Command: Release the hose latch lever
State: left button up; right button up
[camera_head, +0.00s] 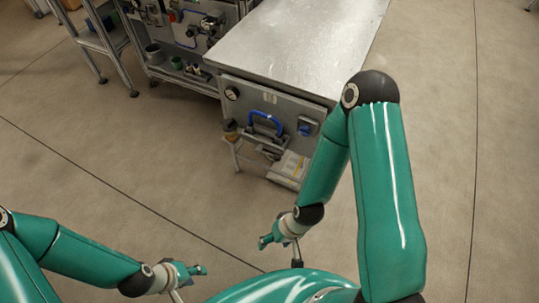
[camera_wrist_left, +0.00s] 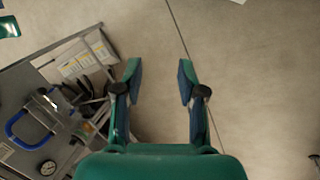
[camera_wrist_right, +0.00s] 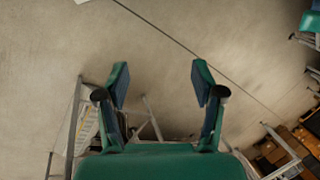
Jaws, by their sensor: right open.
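A blue U-shaped handle (camera_head: 266,119) sits on the front panel (camera_head: 282,97) of a metal bench, with metal latch parts below it. It also shows in the left wrist view (camera_wrist_left: 14,126). A smaller blue lever (camera_head: 305,130) is on the same panel to its right. I cannot tell for sure which one is the hose latch lever. My left gripper (camera_wrist_left: 160,70) is open and empty, low at the left in the head view (camera_head: 196,270). My right gripper (camera_wrist_right: 160,74) is open and empty, in front of the bench (camera_head: 266,241). Both grippers are apart from the panel.
The bench has a bare metal top (camera_head: 297,40), a round gauge (camera_head: 232,93) and a white label sheet (camera_head: 292,165) low down. Another equipment rack (camera_head: 180,45) stands behind at the left, beside a metal stand (camera_head: 103,42).

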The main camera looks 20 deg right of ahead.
aim_at(277, 157)
jog(key=u, duration=0.7)
jog(key=i, duration=0.4)
jog(key=z, duration=3.75)
jog(key=k, duration=0.1)
jog(key=u, duration=2.55)
